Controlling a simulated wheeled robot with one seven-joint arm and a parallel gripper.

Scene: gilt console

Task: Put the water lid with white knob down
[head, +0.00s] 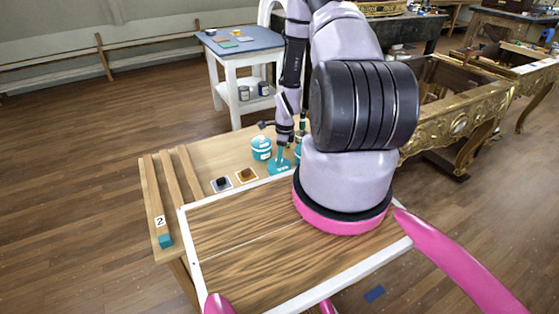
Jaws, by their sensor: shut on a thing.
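My gripper (282,149) points down over the far part of the wooden table, left of my large arm links. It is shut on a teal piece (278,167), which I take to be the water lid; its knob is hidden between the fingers. I cannot tell whether the lid touches the table. A teal jar with a pale label (261,148) stands upright just left of the gripper. More teal shows right of the gripper, mostly hidden by my arm.
Two small dishes, one dark (221,184) and one amber (246,175), lie left of the lid. A white side table (232,75) stands behind, gilt consoles (455,100) at right.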

